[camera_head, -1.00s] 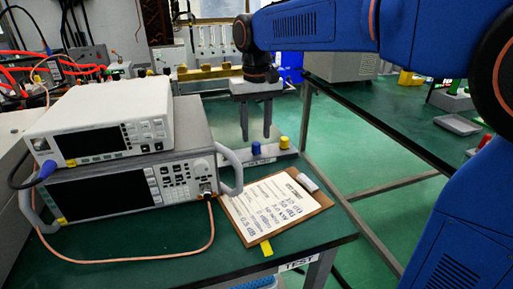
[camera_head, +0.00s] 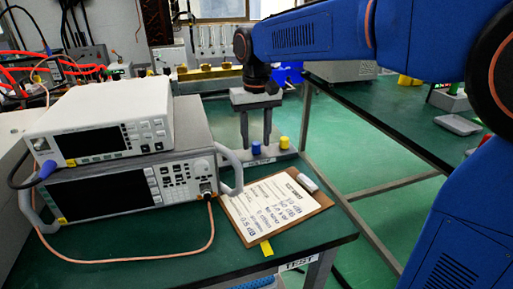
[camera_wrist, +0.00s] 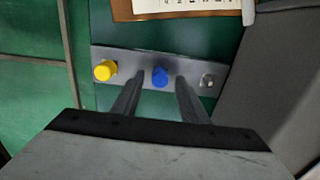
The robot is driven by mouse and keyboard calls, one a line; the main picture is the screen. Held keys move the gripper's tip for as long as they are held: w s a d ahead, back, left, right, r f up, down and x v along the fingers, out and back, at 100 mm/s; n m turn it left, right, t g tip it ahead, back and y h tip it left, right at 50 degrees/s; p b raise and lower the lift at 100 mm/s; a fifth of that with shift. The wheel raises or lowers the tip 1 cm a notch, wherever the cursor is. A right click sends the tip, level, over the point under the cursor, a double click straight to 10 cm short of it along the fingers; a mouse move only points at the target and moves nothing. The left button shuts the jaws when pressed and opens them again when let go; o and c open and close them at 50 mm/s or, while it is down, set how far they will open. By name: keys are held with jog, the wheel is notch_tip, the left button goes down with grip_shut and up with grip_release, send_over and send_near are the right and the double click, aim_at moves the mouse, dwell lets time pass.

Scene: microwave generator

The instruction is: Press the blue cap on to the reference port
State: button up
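The blue cap (camera_head: 256,148) stands on a grey metal bar (camera_head: 268,156) at the back of the green bench. In the wrist view the blue cap (camera_wrist: 159,76) sits mid-bar, between a yellow cap and a bare metal stud. My gripper (camera_head: 256,144) is open and empty, pointing down at the bar. In the wrist view its fingertips (camera_wrist: 161,78) lie on either side of the blue cap, with visible gaps. Whether they are level with it is unclear. The lower instrument has a front connector (camera_head: 207,188) with an orange cable. No label identifies the reference port.
The yellow cap (camera_head: 284,142) stands close to the right of the blue one. The metal stud (camera_wrist: 207,80) is on the bar's other side. A clipboard (camera_head: 275,206) lies in front of the bar. Two stacked instruments (camera_head: 125,185) fill the bench's left.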

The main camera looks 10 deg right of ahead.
aim_at(256, 143)
dwell(0.3)
grip_shut()
dwell(0.4)
jog(key=shift+r, duration=2.95)
jog(key=shift+s, duration=0.1)
